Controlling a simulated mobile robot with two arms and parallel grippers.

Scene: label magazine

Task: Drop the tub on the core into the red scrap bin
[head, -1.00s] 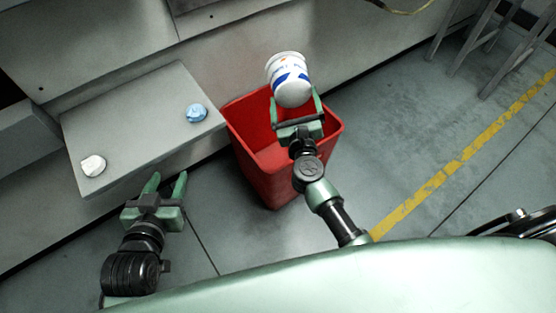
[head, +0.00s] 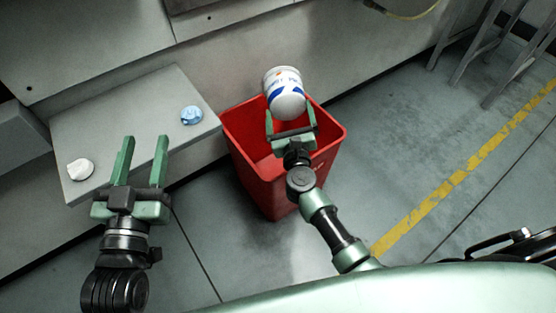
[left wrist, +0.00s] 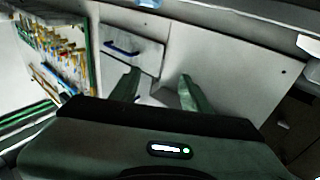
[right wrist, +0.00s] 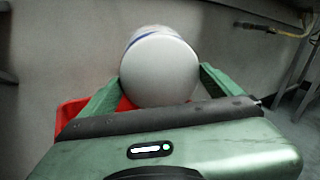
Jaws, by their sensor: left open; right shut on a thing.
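The white tub (head: 285,95) with blue and orange print is held by my right gripper (head: 291,120), which is shut on it. In the head view it appears over the red scrap bin (head: 262,172), toward its back rim. In the right wrist view the tub (right wrist: 160,68) shows its round white end between the fingers, with part of the red bin (right wrist: 70,112) below left. My left gripper (head: 142,160) is open and empty, in front of the grey ledge. Its open fingers (left wrist: 160,88) also show in the left wrist view with nothing between them.
A white crumpled piece (head: 80,169) and a blue crumpled piece (head: 191,115) lie on the grey ledge (head: 135,115) left of the bin. Grey metal legs (head: 475,45) stand at the upper right. The floor right of the bin is clear.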

